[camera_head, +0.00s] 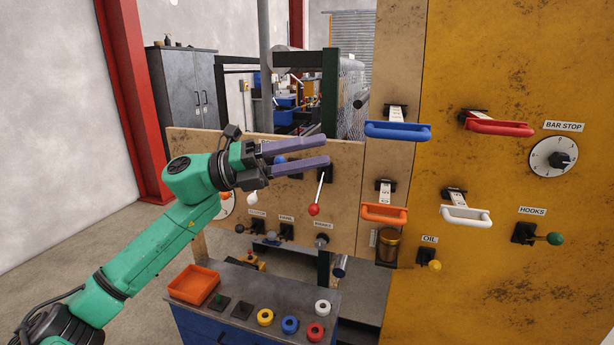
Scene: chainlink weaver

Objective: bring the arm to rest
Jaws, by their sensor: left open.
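My left arm comes in from the lower left, green with dark joints. My left gripper (328,152) has two purple-grey fingers pointing right, apart and with nothing between them. It is raised in front of the wooden control panel (345,225), near the red-knobbed lever (315,209), which hangs just below the lower finger. I cannot tell whether the finger touches the lever. The gripper and wrist hide part of the panel, including some of a blue knob (279,159). My right gripper does not show.
Below, a bench (243,283) holds an orange tray (194,285) and several coloured rings. Floor at left is clear.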

